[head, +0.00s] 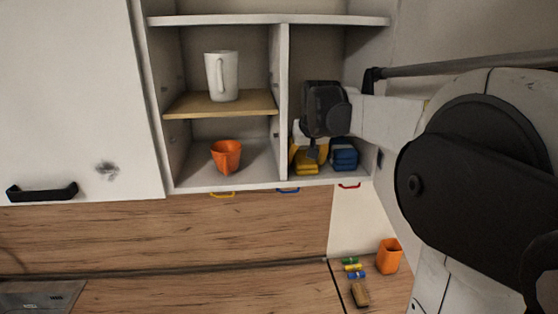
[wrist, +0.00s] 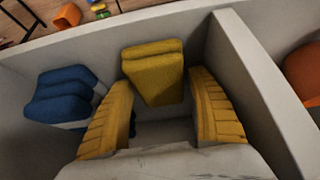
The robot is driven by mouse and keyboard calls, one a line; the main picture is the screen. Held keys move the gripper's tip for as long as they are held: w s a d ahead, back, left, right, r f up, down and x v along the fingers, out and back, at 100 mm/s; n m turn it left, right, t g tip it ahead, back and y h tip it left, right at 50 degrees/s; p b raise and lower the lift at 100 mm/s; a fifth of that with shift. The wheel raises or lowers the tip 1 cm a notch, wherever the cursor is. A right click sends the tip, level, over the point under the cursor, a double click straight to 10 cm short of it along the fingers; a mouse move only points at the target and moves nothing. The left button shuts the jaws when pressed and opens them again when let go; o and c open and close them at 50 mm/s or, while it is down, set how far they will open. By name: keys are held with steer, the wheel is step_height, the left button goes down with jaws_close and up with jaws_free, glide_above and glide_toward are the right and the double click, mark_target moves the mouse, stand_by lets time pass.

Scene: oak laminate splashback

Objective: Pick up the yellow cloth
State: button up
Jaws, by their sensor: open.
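The yellow cloth (head: 306,168) is folded in layers and lies on the floor of the lower right cupboard compartment. In the wrist view, the yellow cloth (wrist: 153,72) shows at the top middle, in line with the gap between my fingers. My gripper (wrist: 160,82) is open, with one yellow ribbed finger on each side of that gap. No contact with the cloth can be made out. In the head view, my gripper (head: 310,150) reaches into the compartment from the right and partly covers the cloth.
A folded blue cloth (head: 344,156) lies close on the right; it also shows in the wrist view (wrist: 62,95). A divider (head: 284,110) separates this compartment from an orange cup (head: 226,156). A white mug (head: 222,76) stands on the wooden shelf (head: 190,104) above.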

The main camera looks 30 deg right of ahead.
mark_target(304, 158)
steer(key=shift+s, duration=0.1)
steer(key=c, duration=0.9)
steer(key=shift+r, duration=0.1)
steer(key=shift+s+a+r+b, duration=0.1)
steer(key=shift+s+r+b, duration=0.05)
steer(key=shift+r+b, duration=0.3)
step_height(304, 158, up, 6)
steer(key=shift+r+b, duration=0.1)
steer(key=shift+b, duration=0.4)
steer(key=s+a+b, duration=0.1)
steer(key=s+a, duration=0.2)
steer(key=s, duration=0.3)
steer(key=s+a+b, duration=0.1)
steer(key=s+a, duration=0.1)
steer(key=s, duration=0.3)
steer(key=s+a+b, duration=0.1)
steer(key=s+a, duration=0.2)
steer(key=s, duration=0.3)
steer(key=shift+s+a, duration=0.3)
steer(key=shift+s, duration=0.05)
